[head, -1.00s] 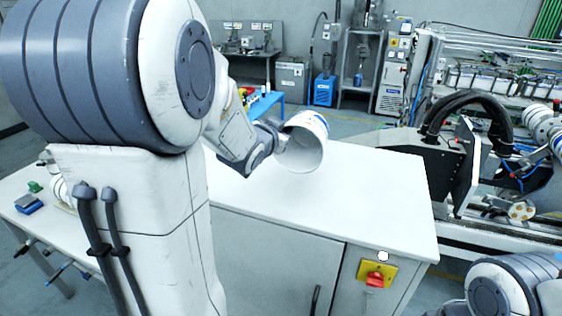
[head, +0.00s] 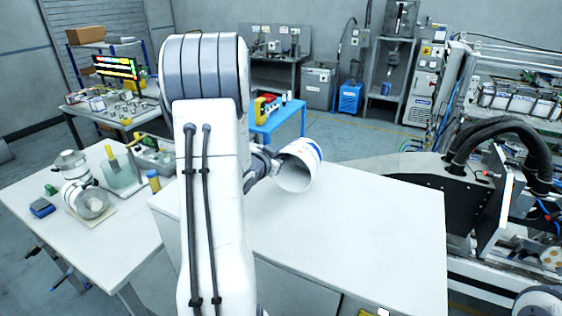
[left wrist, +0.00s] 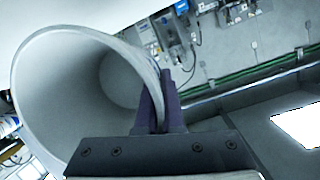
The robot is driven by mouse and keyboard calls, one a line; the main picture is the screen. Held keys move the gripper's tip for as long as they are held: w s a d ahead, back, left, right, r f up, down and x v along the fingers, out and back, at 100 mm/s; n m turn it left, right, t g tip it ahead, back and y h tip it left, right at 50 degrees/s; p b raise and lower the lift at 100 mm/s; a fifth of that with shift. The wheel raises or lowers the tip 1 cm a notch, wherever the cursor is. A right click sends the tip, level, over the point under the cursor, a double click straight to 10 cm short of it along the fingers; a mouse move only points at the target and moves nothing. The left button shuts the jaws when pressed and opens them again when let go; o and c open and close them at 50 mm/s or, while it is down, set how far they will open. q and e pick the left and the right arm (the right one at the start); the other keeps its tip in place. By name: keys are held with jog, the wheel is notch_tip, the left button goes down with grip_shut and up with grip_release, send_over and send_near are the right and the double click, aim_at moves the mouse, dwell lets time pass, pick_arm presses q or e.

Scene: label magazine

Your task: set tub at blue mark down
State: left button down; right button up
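A white tub (head: 297,168) with a blue and red label band is over the white worktop, tilted, its open mouth facing toward me. My left gripper (head: 274,160) is at the tub's left side. In the left wrist view, the gripper's dark fingers (left wrist: 163,95) are closed on the rim wall of the tub (left wrist: 62,90), one inside and one outside. The tub looks empty inside. I cannot tell its exact height above the worktop. No blue mark can be made out on the worktop. My right gripper is out of view.
The white worktop (head: 350,235) is clear around the tub. A side table (head: 110,245) at left carries a blue box (head: 42,208), bins and a jar-like device. A blue table (head: 275,122) stands behind. A black-hosed machine (head: 490,150) is at right.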

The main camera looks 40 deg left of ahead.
pick_arm(q)
jog(key=shift+s+a+f+p, duration=0.1)
jog(key=shift+a+f+p, duration=0.2)
jog(key=shift+f, duration=0.5)
jog(key=shift+w+a+f+p, duration=0.1)
jog(key=shift+a+f+p, duration=0.15)
jog(key=shift+f, duration=0.55)
jog(key=shift+s+a+f+p, duration=0.1)
jog(key=shift+a+f+p, duration=0.2)
jog(key=shift+f, duration=0.5)
jog(key=shift+d, duration=0.15)
jog(key=shift+f, duration=0.2)
jog(key=c, duration=1)
grip_release()
jog(key=shift+c, duration=0.2)
